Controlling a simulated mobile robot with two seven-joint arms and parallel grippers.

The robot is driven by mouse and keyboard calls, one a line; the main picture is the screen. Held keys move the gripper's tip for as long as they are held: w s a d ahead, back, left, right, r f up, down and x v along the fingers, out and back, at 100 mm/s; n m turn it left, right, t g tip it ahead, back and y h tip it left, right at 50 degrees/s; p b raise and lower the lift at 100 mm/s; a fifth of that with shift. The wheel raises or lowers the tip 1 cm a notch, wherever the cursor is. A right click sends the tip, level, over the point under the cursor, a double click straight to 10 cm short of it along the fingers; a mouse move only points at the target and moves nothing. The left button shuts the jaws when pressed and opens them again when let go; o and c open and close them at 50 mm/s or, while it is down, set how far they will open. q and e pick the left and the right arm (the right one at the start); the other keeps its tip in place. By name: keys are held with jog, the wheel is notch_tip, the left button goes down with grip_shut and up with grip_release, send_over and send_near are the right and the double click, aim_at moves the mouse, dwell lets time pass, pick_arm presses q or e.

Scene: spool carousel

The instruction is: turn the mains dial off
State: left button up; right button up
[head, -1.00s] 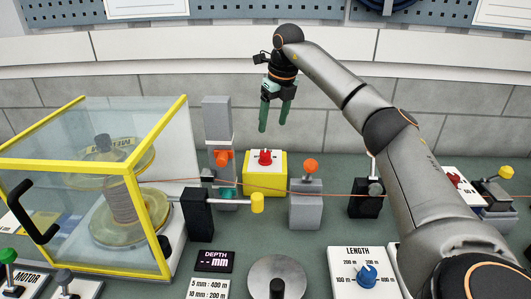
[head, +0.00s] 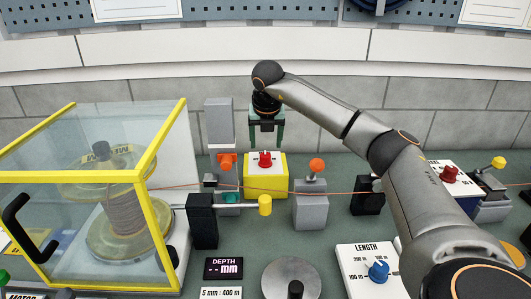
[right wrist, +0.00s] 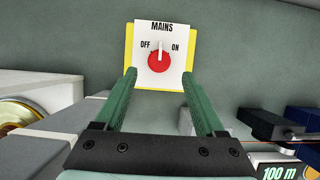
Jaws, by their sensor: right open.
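The mains dial (head: 265,160) is a red knob on a white-topped yellow box (head: 265,187) at the back of the bench. In the right wrist view the dial (right wrist: 159,63) lies ahead of my fingers, with its white pointer straight up between the OFF and ON labels. My right gripper (head: 266,142) points down just above and behind the dial in the head view, its two green fingers spread apart. In the right wrist view my right gripper (right wrist: 159,78) is open and empty, with the dial between the fingertip lines, not touched. My left gripper is out of view.
A grey post with an orange knob (head: 227,160) stands left of the mains box, and a grey block with an orange-topped lever (head: 316,165) stands right. A thin wire crosses in front. A yellow-framed clear guard (head: 150,150) fills the left. Another red knob (head: 450,173) is farther right.

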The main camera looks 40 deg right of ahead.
aim_at(265, 155)
jog(key=x, duration=0.6)
jog(key=shift+w+f, duration=0.1)
jog(key=shift+c, duration=0.3)
grip_shut()
